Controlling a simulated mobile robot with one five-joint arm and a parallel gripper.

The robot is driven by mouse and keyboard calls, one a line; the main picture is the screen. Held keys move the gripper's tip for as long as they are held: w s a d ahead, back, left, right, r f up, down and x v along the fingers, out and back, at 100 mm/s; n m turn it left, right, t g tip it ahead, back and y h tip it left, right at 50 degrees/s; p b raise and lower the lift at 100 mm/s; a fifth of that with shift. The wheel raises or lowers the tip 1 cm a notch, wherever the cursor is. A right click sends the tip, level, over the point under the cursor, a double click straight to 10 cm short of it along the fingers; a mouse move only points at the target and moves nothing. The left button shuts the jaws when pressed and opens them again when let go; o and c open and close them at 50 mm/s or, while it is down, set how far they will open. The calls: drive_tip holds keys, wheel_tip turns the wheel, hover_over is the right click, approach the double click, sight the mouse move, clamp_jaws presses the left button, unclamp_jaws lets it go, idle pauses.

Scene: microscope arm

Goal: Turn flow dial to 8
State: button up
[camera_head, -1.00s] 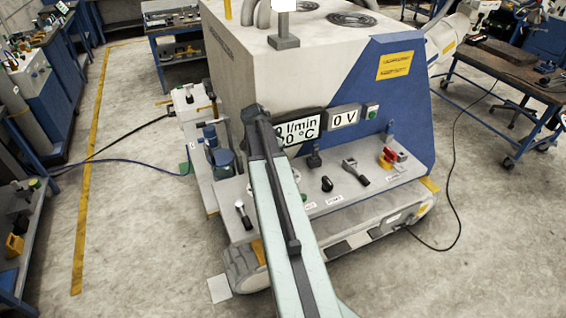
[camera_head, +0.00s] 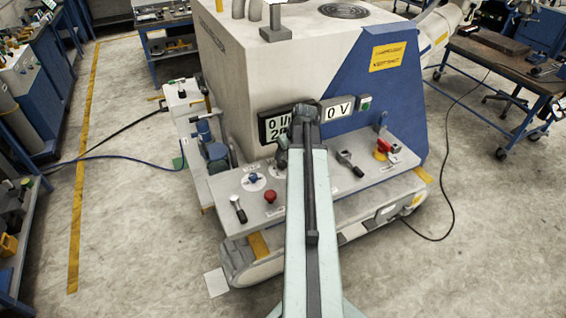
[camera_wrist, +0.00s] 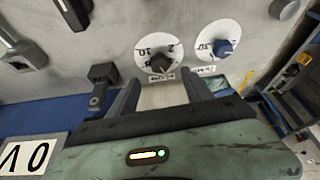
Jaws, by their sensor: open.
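In the wrist view, a white dial plate with a black knob (camera_wrist: 163,62) lies ahead of my fingers, between their tips in the picture. The labels are too blurred to tell which is the flow dial, and I cannot read either setting. My gripper (camera_wrist: 163,84) is open and empty, apart from both knobs. In the head view, the blue-knob dial (camera_head: 254,178) shows left of my arm, which hides the black-knob dial. The flow display (camera_head: 276,125) is partly covered by my arm; a 0 shows.
A red button (camera_head: 271,195) and a black-tipped lever (camera_head: 238,208) are left of my arm. A black lever (camera_head: 348,163) and a red-and-yellow switch (camera_head: 386,148) are to its right. The voltage display (camera_head: 337,109) reads 0 V. A dark fitting (camera_wrist: 101,78) stands beside my left-hand finger.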

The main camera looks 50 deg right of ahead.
sight(282, 164)
drive_tip(key=b+x, duration=0.7)
drive_tip(key=x, duration=0.1)
drive_tip(key=shift+s+r, duration=0.1)
drive_tip(key=shift+r, duration=0.05)
clamp_jaws()
